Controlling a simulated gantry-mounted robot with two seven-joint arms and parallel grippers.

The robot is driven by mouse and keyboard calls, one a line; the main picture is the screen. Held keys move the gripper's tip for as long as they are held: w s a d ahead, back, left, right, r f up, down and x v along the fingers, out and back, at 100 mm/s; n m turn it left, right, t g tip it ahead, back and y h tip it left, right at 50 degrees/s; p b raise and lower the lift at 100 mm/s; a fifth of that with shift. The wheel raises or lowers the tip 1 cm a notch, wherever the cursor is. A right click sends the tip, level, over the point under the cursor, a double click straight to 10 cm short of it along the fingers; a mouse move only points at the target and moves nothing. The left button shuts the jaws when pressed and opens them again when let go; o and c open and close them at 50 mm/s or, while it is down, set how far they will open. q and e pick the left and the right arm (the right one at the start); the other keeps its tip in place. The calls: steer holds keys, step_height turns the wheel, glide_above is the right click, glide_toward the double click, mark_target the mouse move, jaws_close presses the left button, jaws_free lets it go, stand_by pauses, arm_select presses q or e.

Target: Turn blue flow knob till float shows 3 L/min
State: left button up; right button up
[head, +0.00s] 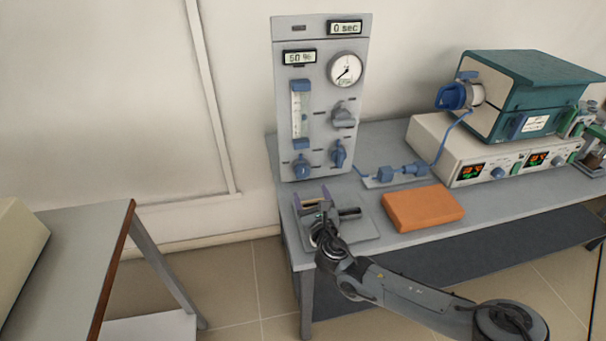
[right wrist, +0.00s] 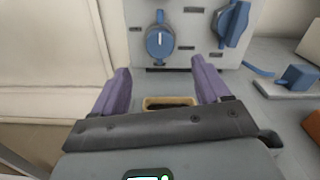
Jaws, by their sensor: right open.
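The blue flow knob (head: 301,166) sits low on the grey panel (head: 348,95), below a clear flow tube (head: 298,113). In the right wrist view the knob (right wrist: 160,41) has a white mark pointing about straight up. The float and scale are too small to read. A second blue knob (head: 338,154) is to its right; it also shows in the right wrist view (right wrist: 232,24). My right gripper (head: 312,195) is open and empty, in front of and below the flow knob, apart from it. Its purple fingers (right wrist: 160,68) point toward the panel. My left gripper is not in view.
A grey fixture (head: 368,232) lies on the bench under my right gripper. An orange block (head: 422,207) and blue fittings (head: 385,174) are to the right. A teal furnace (head: 532,75) stands on a white controller (head: 432,135). The panel has a gauge (head: 346,70).

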mark_target(303, 173)
steer(key=shift+w+a+f, duration=0.15)
steer(key=shift+w+f, duration=0.05)
steer(key=shift+w, duration=0.15)
steer(key=b+x, duration=0.4)
steer(key=x, duration=0.2)
steer(key=shift+w+b, duration=0.35)
steer(key=shift+b+x, duration=0.8)
steer(key=shift+x, duration=0.2)
steer(key=shift+r, duration=0.2)
steer(key=c, duration=1)
steer(key=shift+n, duration=0.7)
steer(key=shift+c, duration=0.2)
steer(key=o, duration=1)
